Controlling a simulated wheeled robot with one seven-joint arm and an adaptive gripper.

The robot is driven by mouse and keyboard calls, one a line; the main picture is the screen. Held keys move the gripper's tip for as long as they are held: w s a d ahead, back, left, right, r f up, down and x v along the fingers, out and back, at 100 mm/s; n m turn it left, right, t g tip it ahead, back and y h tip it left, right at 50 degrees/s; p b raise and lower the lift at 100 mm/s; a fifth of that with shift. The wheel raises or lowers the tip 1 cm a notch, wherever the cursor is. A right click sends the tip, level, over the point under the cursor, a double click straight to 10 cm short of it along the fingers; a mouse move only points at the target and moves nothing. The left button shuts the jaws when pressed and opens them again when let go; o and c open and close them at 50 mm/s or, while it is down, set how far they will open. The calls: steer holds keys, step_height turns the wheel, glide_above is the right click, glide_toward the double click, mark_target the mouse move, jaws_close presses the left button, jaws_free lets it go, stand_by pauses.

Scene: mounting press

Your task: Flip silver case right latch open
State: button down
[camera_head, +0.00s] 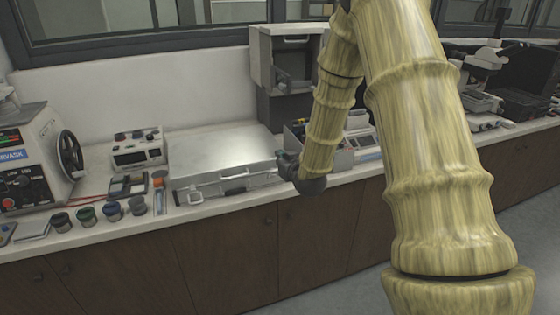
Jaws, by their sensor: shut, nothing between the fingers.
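The silver case (220,153) lies flat on the counter with its lid down, its front facing the counter's edge. A handle (233,175) runs along the front. The left latch (195,196) shows at the front left and hangs down. The right latch is not clearly visible; the end of my arm covers the front right corner. My gripper (283,162) is small and dark in this view, shut and empty, at that corner. I cannot tell whether it touches the case or the latch.
Several small jars (112,211) stand left of the case, near a small white instrument (137,149). A larger machine with a black handwheel (71,154) is at far left. A grey cabinet (283,55) stands behind. Boxes (363,142) sit close to the right of my forearm.

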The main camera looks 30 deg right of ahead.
mark_target(271, 161)
steer(key=shift+w+d+f+p, duration=0.25)
steer(key=shift+w+f+p, duration=0.4)
steer(key=shift+w+f, duration=0.3)
steer(key=shift+w+d+f+p, duration=0.25)
steer(key=shift+w+f+p, duration=0.45)
steer(key=shift+w+f, duration=0.25)
steer(key=shift+w+d+f+p, duration=0.25)
steer(key=shift+w+f+p, duration=0.4)
steer(key=shift+w+f, duration=0.3)
steer(key=shift+w+a+b, duration=0.15)
steer(key=shift+b, duration=0.15)
